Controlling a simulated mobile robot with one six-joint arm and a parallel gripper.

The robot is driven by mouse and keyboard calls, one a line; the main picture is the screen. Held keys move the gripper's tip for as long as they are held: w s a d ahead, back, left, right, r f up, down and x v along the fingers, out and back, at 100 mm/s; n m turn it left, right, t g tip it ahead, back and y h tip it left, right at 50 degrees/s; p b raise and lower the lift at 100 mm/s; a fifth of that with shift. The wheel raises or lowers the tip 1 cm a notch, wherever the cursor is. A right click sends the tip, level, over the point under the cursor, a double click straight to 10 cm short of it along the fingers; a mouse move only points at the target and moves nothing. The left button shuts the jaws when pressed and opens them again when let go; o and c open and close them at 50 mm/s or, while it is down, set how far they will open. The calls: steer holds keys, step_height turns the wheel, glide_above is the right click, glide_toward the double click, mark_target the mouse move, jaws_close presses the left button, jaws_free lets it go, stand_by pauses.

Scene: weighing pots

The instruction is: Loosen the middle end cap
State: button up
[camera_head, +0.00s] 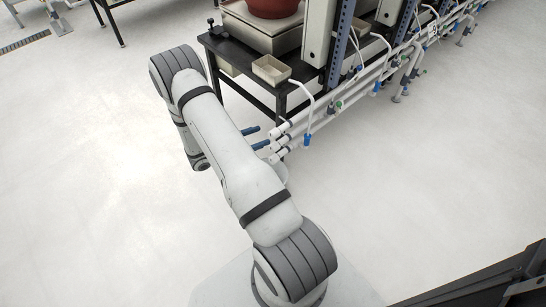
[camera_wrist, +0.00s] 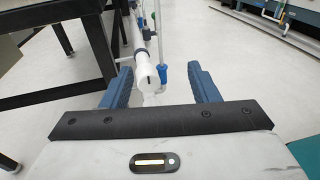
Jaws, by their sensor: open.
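Several white pipes end in a stack of white end caps at the near corner of the bench. In the head view the middle end cap (camera_head: 276,146) sits between an upper and a lower one. My gripper (camera_head: 264,135) is open, its two blue fingers pointing at the pipe ends from the left. In the wrist view my gripper (camera_wrist: 160,68) has a white end cap (camera_wrist: 146,76) with a dark slot between its fingers, nearer the left one and not gripped. Another white end below it is partly hidden by the gripper body. I cannot tell which cap is the slotted one.
A thin white tube with a blue tip (camera_head: 307,140) hangs beside the pipes; its blue fitting (camera_wrist: 165,74) shows just right of the slotted cap. The black bench (camera_head: 232,50) carries a small beige tray (camera_head: 271,69) and a brown pot (camera_head: 272,8).

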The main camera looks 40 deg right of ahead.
mark_target(271, 150)
step_height(271, 150, down, 13)
steer(key=n+t+h+b, duration=0.1)
steer(key=n+t+b, duration=0.2)
steer(key=n+t, duration=0.15)
steer(key=shift+g, duration=0.45)
steer(key=d, duration=0.2)
steer(key=d+b, duration=0.1)
steer(key=d, duration=0.1)
steer(key=w+d+b, duration=0.1)
steer(key=d, duration=0.1)
steer(key=shift+d+f, duration=0.2)
steer(key=shift+d, duration=0.1)
steer(key=shift+w+d+r, duration=0.1)
steer(key=shift+w+d, duration=0.05)
steer(key=shift+d, duration=0.65)
steer(key=shift+c, duration=0.4)
steer(key=c, duration=0.9)
steer(key=shift+a, duration=0.2)
steer(key=shift+d, duration=0.15)
